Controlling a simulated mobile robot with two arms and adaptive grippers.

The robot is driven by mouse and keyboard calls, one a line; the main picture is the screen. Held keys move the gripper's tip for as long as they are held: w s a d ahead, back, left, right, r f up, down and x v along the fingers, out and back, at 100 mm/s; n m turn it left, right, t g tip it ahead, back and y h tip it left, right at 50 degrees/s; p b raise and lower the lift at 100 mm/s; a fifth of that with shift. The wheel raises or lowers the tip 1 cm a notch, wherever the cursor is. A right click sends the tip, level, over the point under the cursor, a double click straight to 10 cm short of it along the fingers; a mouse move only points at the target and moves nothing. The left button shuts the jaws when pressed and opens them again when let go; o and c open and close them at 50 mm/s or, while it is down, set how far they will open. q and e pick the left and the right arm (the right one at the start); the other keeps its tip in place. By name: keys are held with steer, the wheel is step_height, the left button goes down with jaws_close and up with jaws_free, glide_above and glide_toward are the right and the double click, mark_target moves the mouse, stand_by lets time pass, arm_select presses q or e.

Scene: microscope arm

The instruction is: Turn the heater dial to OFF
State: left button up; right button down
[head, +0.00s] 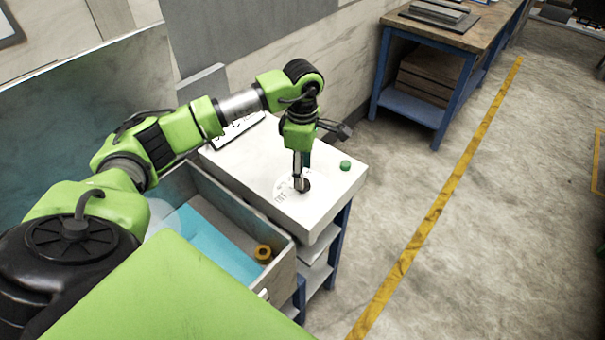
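The heater (335,197) is a white box-like unit with a flat top, beside an open tank. Its dial (281,190) shows as a round marked face with small lettering on the top, partly hidden by my gripper. My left gripper (302,183) points straight down over the right side of this dial face, with its dark tip at or just above the dial. I cannot tell whether it touches or grips the knob, nor where the dial points. My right gripper is not in view.
A green button (346,166) sits on the heater top, right of my gripper. The grey tank (278,262) holds blue liquid (215,240) and a yellow-orange ring-like piece (263,254). A blue-legged workbench (455,40) stands at the back. The floor right of the yellow line is clear.

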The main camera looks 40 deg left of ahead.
arm_select(q)
steer(key=shift+f+p, duration=0.35)
steer(key=shift+f, duration=1.4)
steer(key=c, duration=1.1)
